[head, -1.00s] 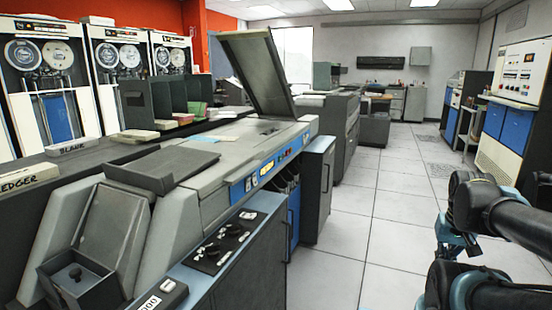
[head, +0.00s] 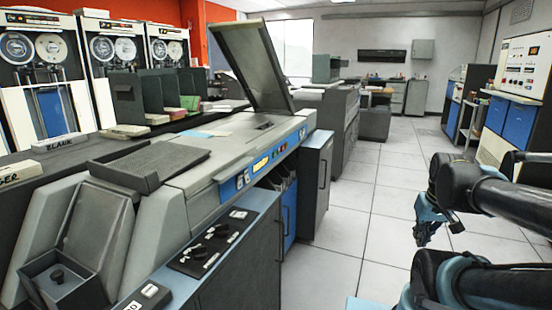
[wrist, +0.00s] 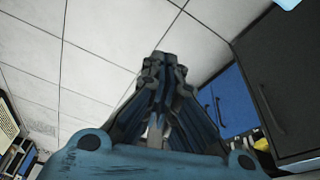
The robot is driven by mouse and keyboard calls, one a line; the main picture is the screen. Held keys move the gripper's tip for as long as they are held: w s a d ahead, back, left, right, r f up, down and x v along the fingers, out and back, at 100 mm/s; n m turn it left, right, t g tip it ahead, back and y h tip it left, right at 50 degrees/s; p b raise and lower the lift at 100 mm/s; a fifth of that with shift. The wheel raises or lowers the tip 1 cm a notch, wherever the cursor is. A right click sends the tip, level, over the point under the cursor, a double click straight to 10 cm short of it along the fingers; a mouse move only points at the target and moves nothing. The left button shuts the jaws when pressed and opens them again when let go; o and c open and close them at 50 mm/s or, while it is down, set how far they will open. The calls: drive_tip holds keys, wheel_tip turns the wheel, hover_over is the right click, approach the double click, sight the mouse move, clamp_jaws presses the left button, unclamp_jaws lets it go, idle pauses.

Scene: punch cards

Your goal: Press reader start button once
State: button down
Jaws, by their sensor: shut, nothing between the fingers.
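The card reader (head: 190,160) is the long grey machine at left and centre in the head view, with its lid raised. A blue strip (head: 238,183) along its right edge carries small light buttons and a yellow label. I cannot tell which button is the start button at this size. My gripper (head: 425,238) hangs over the aisle, well to the right of the reader and apart from it, fingers pointing down. In the wrist view, my gripper (wrist: 163,60) shows its fingers together and empty, with floor tiles behind.
A black panel with knobs (head: 210,247) tops the low cabinet in front of the reader. A dark grey cabinet (head: 315,185) stands at the reader's far end. The tiled aisle (head: 385,190) is clear. Blue-and-white consoles (head: 495,115) line the right side.

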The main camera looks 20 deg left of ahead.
sight(275, 155)
drive_tip(key=w+a+r+n+t+y, duration=0.2)
drive_tip(key=w+a+r+n+t, duration=0.15)
drive_tip(key=w+a+n, duration=0.75)
drive_tip(key=w+a+r+n+t+y, duration=0.2)
drive_tip(key=w+a+r+n, duration=0.25)
drive_tip(key=w+a, duration=0.65)
drive_tip(key=w+a+f+n+t+y, duration=0.1)
drive_tip(key=w+a+n+y, duration=0.2)
drive_tip(key=w+a+n, duration=0.4)
drive_tip(key=w+a+f+n+t+y, duration=0.1)
drive_tip(key=w+a+n, duration=0.6)
drive_tip(key=a, duration=0.8)
drive_tip(key=shift+w+a+f+t+y, duration=0.2)
drive_tip(key=shift+w+t+y, duration=0.25)
drive_tip(key=shift+w+y, duration=0.35)
drive_tip(key=shift+s+n, duration=0.1)
drive_tip(key=shift+n, duration=0.15)
drive_tip(key=a, duration=0.8)
drive_tip(key=shift+w+a, duration=0.3)
drive_tip(key=shift+w, duration=0.1)
drive_tip(key=shift+a, duration=0.1)
